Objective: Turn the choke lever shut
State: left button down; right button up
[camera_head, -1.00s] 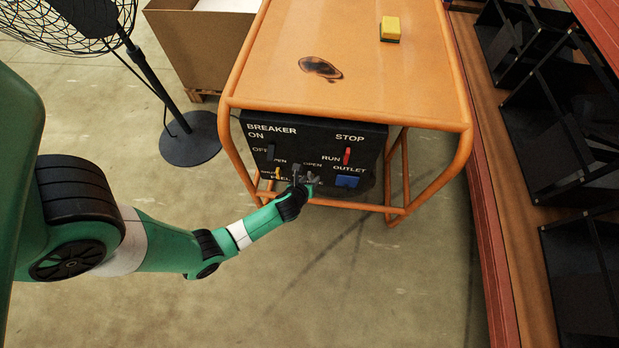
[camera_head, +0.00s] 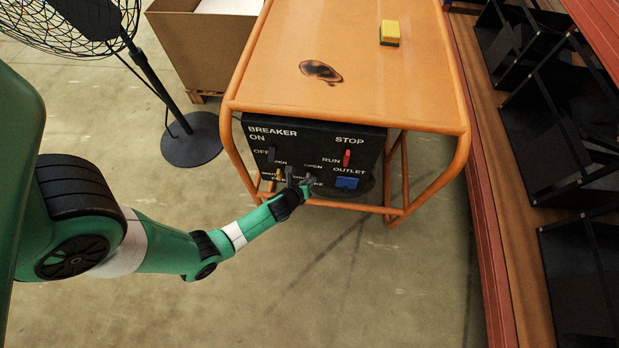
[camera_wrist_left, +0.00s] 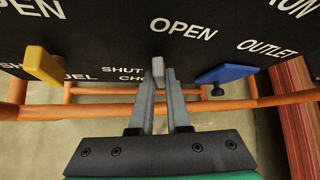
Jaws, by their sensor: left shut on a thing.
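The generator's black control panel (camera_head: 310,150) faces me under the orange top, with breaker, run/stop, fuel and choke markings. In the left wrist view the small grey choke lever (camera_wrist_left: 158,68) stands between the OPEN and SHUT labels, near the partly hidden choke label. My left gripper (camera_head: 299,181) is at the lower middle of the panel. In the left wrist view its two fingers (camera_wrist_left: 159,88) are shut on the lever's end, one on each side. In the head view the gripper hides most of the lever. My right gripper is in neither view.
A yellow fuel lever (camera_wrist_left: 42,66) is left of the fingers and a blue outlet cover (camera_wrist_left: 226,73) right. A red run/stop switch (camera_head: 347,158) is above right. Orange frame bars (camera_head: 400,210) surround the panel. A fan (camera_head: 188,135) stands left, shelves (camera_head: 570,120) right.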

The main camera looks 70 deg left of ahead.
pick_arm(q)
jog(key=t, duration=0.1)
jog(key=n+t+p, duration=0.1)
jog(key=n+t+h+p, duration=0.1)
jog(key=shift+s+a+f+t, duration=0.2)
jog(key=shift+s+f+t, duration=0.2)
jog(key=shift+n, duration=0.3)
jog(key=shift+r, duration=0.1)
jog(key=c, duration=0.9)
grip_release()
jog(key=p+v, duration=0.7)
jog(key=v, duration=0.4)
jog(key=shift+s+d+p, duration=0.15)
jog(key=shift+s+p, duration=0.2)
